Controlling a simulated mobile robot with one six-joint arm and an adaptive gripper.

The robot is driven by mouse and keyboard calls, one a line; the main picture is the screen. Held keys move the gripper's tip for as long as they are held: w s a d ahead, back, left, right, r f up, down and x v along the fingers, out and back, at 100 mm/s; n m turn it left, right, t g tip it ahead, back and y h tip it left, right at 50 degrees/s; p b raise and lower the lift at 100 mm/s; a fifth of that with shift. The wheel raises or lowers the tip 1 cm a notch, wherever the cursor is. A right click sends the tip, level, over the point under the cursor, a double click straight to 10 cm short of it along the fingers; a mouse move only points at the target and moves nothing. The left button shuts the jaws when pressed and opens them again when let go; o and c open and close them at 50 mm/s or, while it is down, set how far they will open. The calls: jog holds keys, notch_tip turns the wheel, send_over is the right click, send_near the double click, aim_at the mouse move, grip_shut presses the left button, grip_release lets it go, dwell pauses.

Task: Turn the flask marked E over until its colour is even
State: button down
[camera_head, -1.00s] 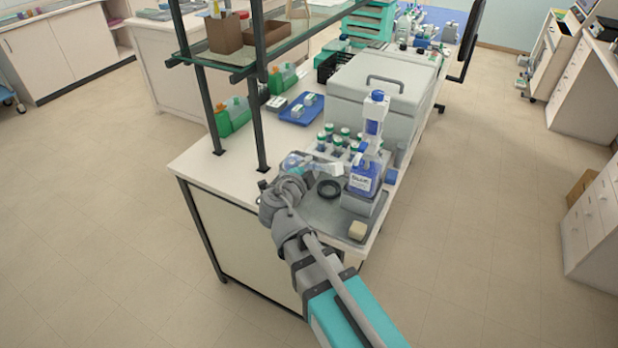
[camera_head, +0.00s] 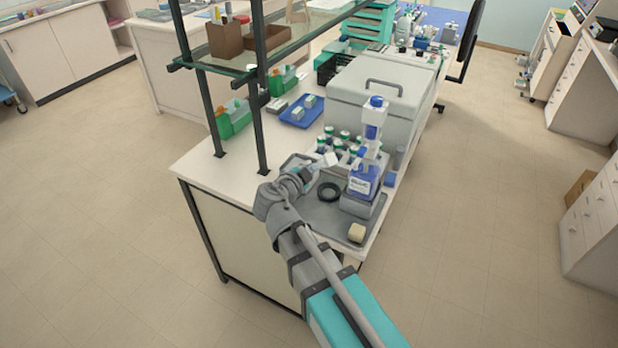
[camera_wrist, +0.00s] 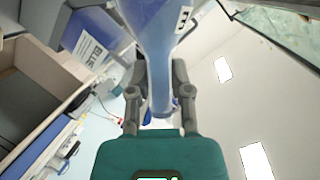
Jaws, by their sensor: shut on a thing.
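The flask marked E (camera_wrist: 158,35) is in the wrist view, with a wide blue body at the top and a narrow blue neck running down between the fingers. Its E label is at the upper right of the body. My gripper (camera_wrist: 158,92) is shut on the flask's neck. In the head view my gripper (camera_head: 303,168) is above the left part of the grey tray, and the flask is small and partly hidden there. The blue looks deeper on the body and paler along the neck, but I cannot tell whether the colour is even.
Green-capped bottles (camera_head: 343,135) stand behind. A large grey box (camera_head: 372,100) and shelf posts (camera_head: 259,130) are close by.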

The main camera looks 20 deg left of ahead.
dwell(0.4)
jog(key=shift+a+r+n+g+h+p, duration=0.1)
jog(key=shift+n+g+h+p, duration=0.45)
jog(key=shift+n, duration=0.45)
jog(key=shift+n+h, duration=0.35)
jog(key=shift+n, duration=0.15)
jog(key=shift+n+g+h+p, duration=0.4)
jog(key=shift+n+h, duration=0.4)
jog(key=shift+n, duration=0.4)
jog(key=shift+n, duration=0.3)
jog(key=shift+n+g+h, duration=0.35)
jog(key=shift+n+h, duration=0.75)
jog(key=shift+n, duration=0.2)
